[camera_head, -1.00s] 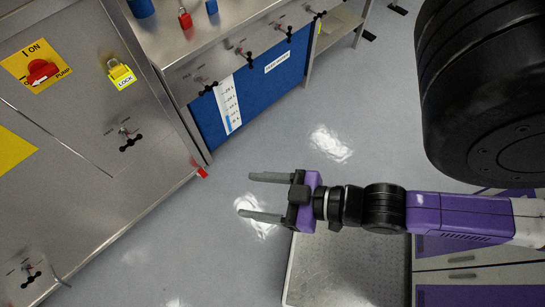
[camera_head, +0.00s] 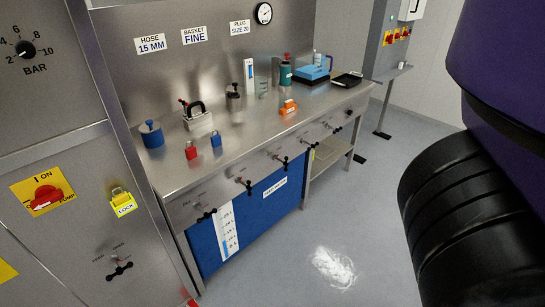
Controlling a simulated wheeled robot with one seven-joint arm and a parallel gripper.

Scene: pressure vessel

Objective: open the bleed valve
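My gripper is outside the picture; only black and purple links of my arm fill the right side.
A red pump switch (camera_head: 46,197) and a yellow lock (camera_head: 121,199) are on the cabinet. The steel bench (camera_head: 240,150) holds a blue pot (camera_head: 151,134), red padlock (camera_head: 191,151), blue padlock (camera_head: 215,140) and other items.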

